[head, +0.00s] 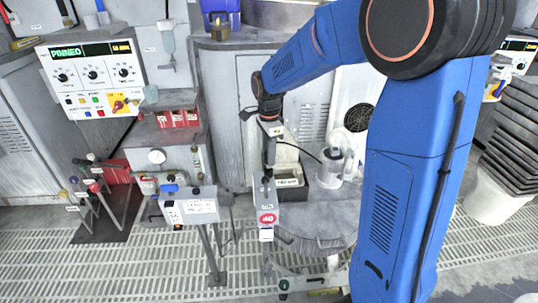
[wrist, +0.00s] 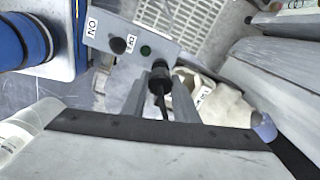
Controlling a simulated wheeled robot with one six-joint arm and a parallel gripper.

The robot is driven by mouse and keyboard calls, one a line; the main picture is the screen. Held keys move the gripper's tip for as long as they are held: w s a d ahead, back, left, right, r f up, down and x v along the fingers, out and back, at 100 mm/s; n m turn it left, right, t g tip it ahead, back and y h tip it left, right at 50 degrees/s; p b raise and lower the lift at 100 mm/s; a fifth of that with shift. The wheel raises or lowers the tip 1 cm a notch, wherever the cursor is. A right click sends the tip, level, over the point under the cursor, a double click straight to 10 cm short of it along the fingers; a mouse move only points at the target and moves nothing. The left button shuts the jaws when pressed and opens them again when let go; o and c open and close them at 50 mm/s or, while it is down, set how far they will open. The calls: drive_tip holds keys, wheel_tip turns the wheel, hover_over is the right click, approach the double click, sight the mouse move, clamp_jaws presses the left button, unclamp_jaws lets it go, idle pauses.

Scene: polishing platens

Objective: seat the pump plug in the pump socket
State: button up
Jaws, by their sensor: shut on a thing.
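My gripper (wrist: 158,92) is shut on the pump plug (wrist: 160,76), a dark ribbed plug with a black cable behind it. The plug's front end is close to the edge of a grey switch box (wrist: 108,36), which has ON and OFF labels, a dark round knob and a green round part. I cannot tell whether the plug touches the box or is in a socket; no socket opening is clearly visible. In the head view my gripper (head: 267,180) hangs pointing down above a narrow grey unit with a red round sticker (head: 267,218); the plug is too small to make out there.
A clear pump jar (head: 332,167) and an open bin (head: 290,178) stand right of my gripper on a round grey table (head: 320,220). A control panel (head: 93,77) and a pipe bench with a gauge (head: 160,160) are at left. Slatted floor lies in front.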

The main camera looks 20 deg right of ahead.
drive_tip(key=shift+f, duration=1.7)
drive_tip(key=o, duration=1.1)
wheel_tip(320, 180, up, 17)
drive_tip(key=shift+r, duration=0.15)
drive_tip(key=s+d+f+n+t, duration=0.1)
drive_tip(key=s+n, duration=0.4)
drive_tip(key=s, duration=0.5)
drive_tip(key=s+d+f+n+t, duration=0.2)
drive_tip(key=s+n, duration=0.4)
drive_tip(key=s, duration=0.5)
drive_tip(key=s+d+f+n+t, duration=0.1)
drive_tip(key=s+d+f+n, duration=0.1)
drive_tip(key=s+n, duration=0.4)
drive_tip(key=shift+s+d+f+t, duration=0.15)
drive_tip(key=shift+s+d, duration=0.15)
drive_tip(key=shift+s, duration=0.55)
drive_tip(key=shift+s+d+t, duration=0.1)
drive_tip(key=shift+s+d, duration=0.2)
drive_tip(key=shift+s, duration=0.5)
drive_tip(key=shift+s+d+f+t, duration=0.15)
drive_tip(key=shift+s+d, duration=0.15)
drive_tip(key=shift+s, duration=0.55)
